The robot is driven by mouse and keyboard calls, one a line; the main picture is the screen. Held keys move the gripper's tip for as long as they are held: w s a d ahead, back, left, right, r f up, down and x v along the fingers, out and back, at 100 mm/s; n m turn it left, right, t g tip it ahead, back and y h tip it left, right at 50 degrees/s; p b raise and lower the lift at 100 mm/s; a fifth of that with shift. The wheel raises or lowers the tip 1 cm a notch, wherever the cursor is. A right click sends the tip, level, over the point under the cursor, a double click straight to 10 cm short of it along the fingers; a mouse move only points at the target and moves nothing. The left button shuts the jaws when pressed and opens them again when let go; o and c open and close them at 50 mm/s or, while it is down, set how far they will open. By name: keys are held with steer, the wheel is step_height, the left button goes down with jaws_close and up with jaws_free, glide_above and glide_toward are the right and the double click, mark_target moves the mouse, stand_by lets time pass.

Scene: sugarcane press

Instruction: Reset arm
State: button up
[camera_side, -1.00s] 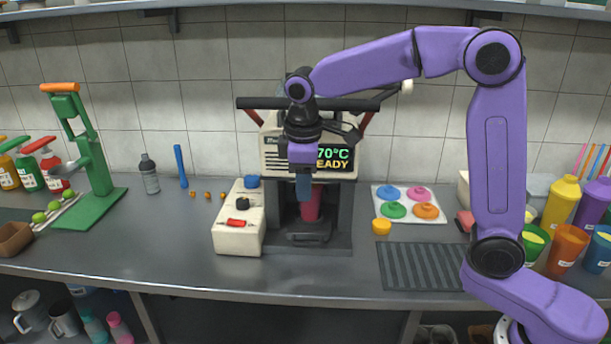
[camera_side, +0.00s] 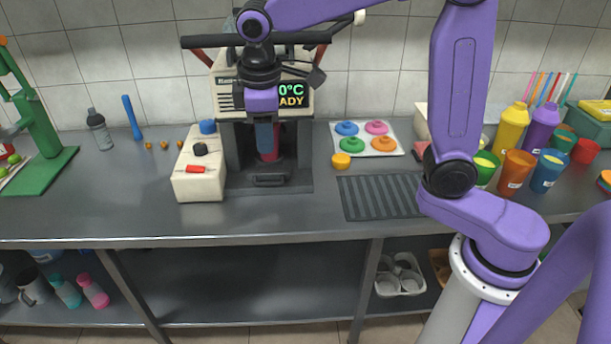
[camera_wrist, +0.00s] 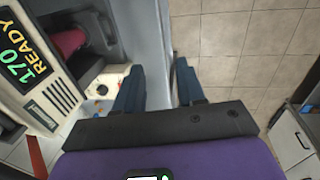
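My gripper (camera_side: 264,146) hangs in front of the press (camera_side: 225,95), with its fingers pointing down. In the wrist view its two dark blue fingers (camera_wrist: 158,68) stand apart with nothing between them. A red cup (camera_side: 271,153) stands in the press bay, partly hidden behind my fingers. It also shows in the wrist view (camera_wrist: 68,42), to the left of the fingers and apart from them.
A white control box (camera_side: 198,178) with knobs stands left of the press. Coloured lids (camera_side: 380,144) lie on a white board, right of it. A ribbed dark mat (camera_side: 378,198), cups and bottles (camera_side: 511,128) are further right. Bare counter lies in front.

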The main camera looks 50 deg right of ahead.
steer(key=s+d+f+n, duration=0.1)
steer(key=s+d+f, duration=0.1)
steer(key=s, duration=0.6)
steer(key=s+d+f+n+y, duration=0.1)
steer(key=s+d, duration=0.3)
steer(key=s, duration=0.5)
steer(key=s+d+f+n+g, duration=0.1)
steer(key=s+d+f, duration=0.2)
steer(key=s, duration=0.5)
steer(key=shift+s+d+f+y, duration=0.2)
steer(key=shift+s+f+y, duration=0.15)
steer(key=shift+f, duration=0.15)
